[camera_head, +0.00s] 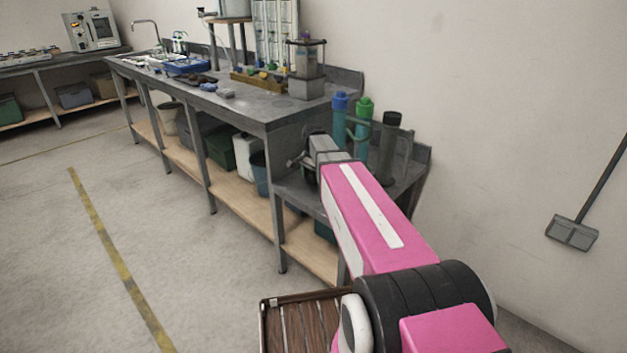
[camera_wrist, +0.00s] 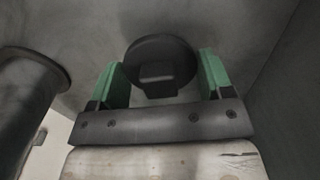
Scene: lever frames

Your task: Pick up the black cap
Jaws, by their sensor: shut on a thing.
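A round black cap (camera_wrist: 172,50) with a raised block on it sits between the green finger pads of my gripper (camera_wrist: 162,85) in the wrist view. The pads close on it from both sides, and its underside is hidden. In the head view my gripper (camera_head: 306,160) is at the near end of the grey bench, above the lower shelf and left of the tall tubes. The piece it holds is too small and dark to make out there. A black-topped dark tube (camera_head: 389,150) stands at the right of that shelf, apart from my gripper.
A blue-capped tube (camera_head: 340,118) and a green-capped tube (camera_head: 361,128) stand beside the dark one. A dark cylinder (camera_wrist: 30,95) is close on the left in the wrist view. The grey bench (camera_head: 262,112) carries several lab items. Open floor lies left.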

